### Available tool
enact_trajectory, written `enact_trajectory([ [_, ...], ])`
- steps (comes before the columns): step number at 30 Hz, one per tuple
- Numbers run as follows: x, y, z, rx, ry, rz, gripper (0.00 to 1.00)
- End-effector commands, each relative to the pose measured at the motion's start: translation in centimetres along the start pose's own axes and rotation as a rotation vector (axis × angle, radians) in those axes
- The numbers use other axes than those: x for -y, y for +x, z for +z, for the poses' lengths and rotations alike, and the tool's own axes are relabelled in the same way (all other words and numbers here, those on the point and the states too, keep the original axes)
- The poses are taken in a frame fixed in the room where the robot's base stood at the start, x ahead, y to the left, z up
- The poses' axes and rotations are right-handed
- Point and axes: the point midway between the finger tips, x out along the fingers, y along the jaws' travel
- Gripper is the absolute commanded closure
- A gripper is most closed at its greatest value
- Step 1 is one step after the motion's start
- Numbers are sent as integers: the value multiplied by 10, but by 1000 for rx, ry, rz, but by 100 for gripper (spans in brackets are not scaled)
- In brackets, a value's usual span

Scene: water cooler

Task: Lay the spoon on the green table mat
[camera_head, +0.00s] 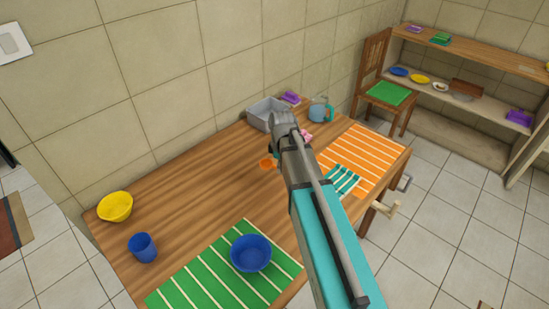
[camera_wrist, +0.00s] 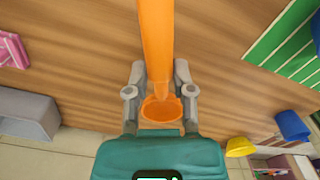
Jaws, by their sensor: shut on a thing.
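In the wrist view, my gripper (camera_wrist: 160,76) is shut on an orange spoon (camera_wrist: 155,35). The spoon's handle runs toward the top of the picture and its bowl lies between the finger bases. In the head view, only the spoon's orange end (camera_head: 267,163) shows at the left of my arm, which hides the fingers. The spoon is over bare wood; its height above the table is hard to tell. The green table mat (camera_head: 197,286) with pale stripes lies at the near edge of the table, and a blue bowl (camera_head: 251,253) stands on it. The mat also shows at the upper right of the wrist view (camera_wrist: 268,48).
A yellow bowl (camera_head: 116,207) and blue cup (camera_head: 143,247) stand at the left. A grey bin (camera_head: 265,115) and blue-grey vessel (camera_head: 318,112) are at the back. An orange striped mat (camera_head: 376,150) lies at the right. The table's middle-left is clear.

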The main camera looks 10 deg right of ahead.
Motion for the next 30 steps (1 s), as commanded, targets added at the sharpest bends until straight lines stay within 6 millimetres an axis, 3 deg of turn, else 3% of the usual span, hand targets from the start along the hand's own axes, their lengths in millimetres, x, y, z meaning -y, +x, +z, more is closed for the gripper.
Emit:
enact_trajectory([
  [3, 15, -11, 16, 0, 1, 0, 100],
  [10, 27, -18, 29, 0, 0, 0, 100],
  [30, 29, -19, 32, 0, 0, 0, 100],
])
